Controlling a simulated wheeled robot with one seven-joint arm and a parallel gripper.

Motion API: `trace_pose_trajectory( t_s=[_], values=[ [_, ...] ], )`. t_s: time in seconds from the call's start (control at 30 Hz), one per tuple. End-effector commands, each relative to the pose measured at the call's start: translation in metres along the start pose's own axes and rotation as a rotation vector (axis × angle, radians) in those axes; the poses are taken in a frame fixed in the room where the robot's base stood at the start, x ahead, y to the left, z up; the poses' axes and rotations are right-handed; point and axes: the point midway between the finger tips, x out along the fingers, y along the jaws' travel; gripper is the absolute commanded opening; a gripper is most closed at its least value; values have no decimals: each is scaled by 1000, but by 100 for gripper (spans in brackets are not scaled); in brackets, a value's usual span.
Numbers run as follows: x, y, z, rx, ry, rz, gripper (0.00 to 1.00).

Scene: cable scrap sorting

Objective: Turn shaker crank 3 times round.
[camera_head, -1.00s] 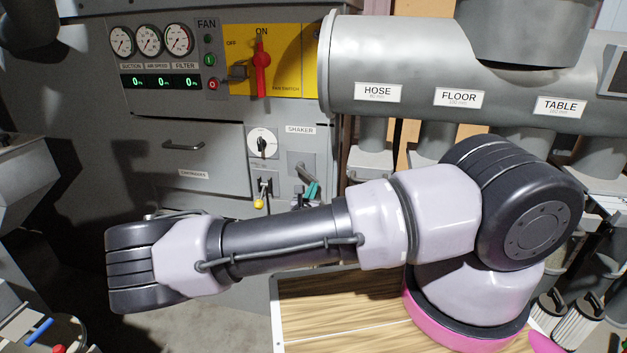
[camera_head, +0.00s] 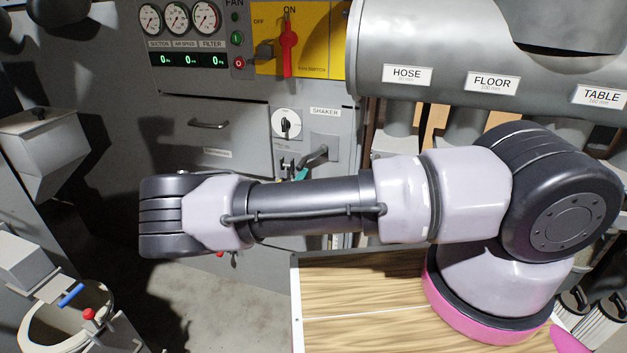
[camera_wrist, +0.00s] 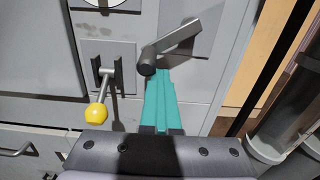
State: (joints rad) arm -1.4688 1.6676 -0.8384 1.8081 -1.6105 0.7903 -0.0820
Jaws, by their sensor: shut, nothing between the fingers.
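The shaker crank is a grey arm (camera_wrist: 180,40) on a grey plate. It slants down-left to a dark cylindrical grip (camera_wrist: 147,62). In the head view the crank (camera_head: 314,156) sits below the SHAKER label (camera_head: 325,112). My gripper (camera_wrist: 158,74) has teal fingers, shut together with nothing between them. Their tips are at the grip's lower right side, apparently against it; exact contact is unclear. In the head view the teal fingers (camera_head: 300,174) show just above my forearm, which hides the rest of the gripper.
A yellow-balled lever (camera_wrist: 97,114) stands close left of the fingers. A round dial (camera_head: 286,124) is left of the label. A drawer handle (camera_head: 209,125) sticks out further left. Grey pipes (camera_head: 430,60) are at right. A wooden tabletop (camera_head: 350,290) lies below my arm.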

Motion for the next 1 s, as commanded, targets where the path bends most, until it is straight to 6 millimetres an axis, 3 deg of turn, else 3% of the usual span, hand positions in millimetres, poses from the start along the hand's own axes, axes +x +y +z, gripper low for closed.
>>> trace_pose_trajectory(
  t_s=[0.2,0.5,0.7,1.0],
  values=[
    [-1,22,23,5,0,4,0],
    [-1,29,62,3,-1,3,0],
    [-1,22,87,3,-3,2,0],
    [0,-4,118,4,-7,2,0]
  ],
)
